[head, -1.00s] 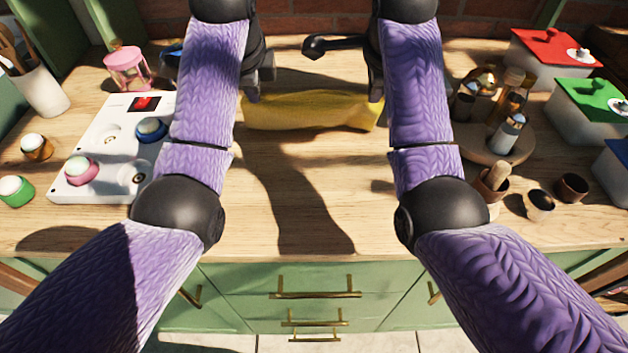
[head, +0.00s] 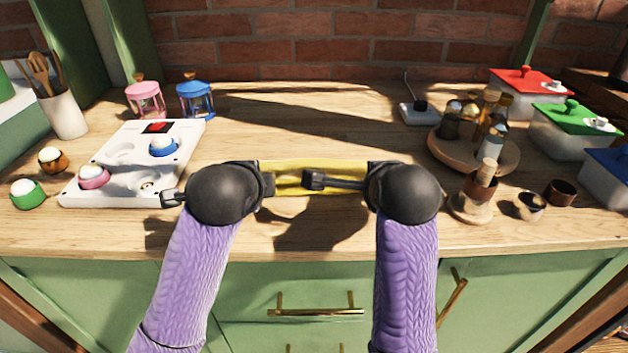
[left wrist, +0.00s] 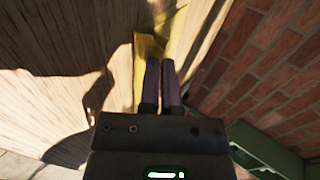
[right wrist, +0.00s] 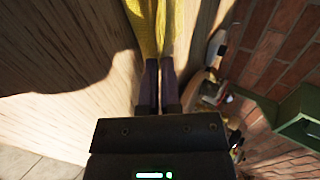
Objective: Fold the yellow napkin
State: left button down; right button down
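The yellow napkin (head: 310,178) shows in the head view as a stretched strip between my two wrists. It appears to be raised off the wooden table, with a shadow below it. In the left wrist view, my left gripper (left wrist: 160,62) is closed on part of the napkin (left wrist: 148,48). In the right wrist view, my right gripper (right wrist: 160,62) is closed on the napkin (right wrist: 150,25), which stretches away beyond the fingertips.
A white board (head: 122,190) with coloured cups stands at left, near my left wrist. A round wooden stand (head: 500,160) with bottles and several small pots are at right. The table's back middle is clear.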

pick_arm(q)
jog(key=shift+c, duration=2.4)
grip_release()
pick_arm(e)
jog(key=shift+c, duration=2.4)
grip_release()
pick_arm(q)
jog(key=s+r, duration=0.6)
jog(key=r, duration=0.3)
pick_arm(e)
jog(key=s+r, duration=0.6)
jog(key=r, duration=0.3)
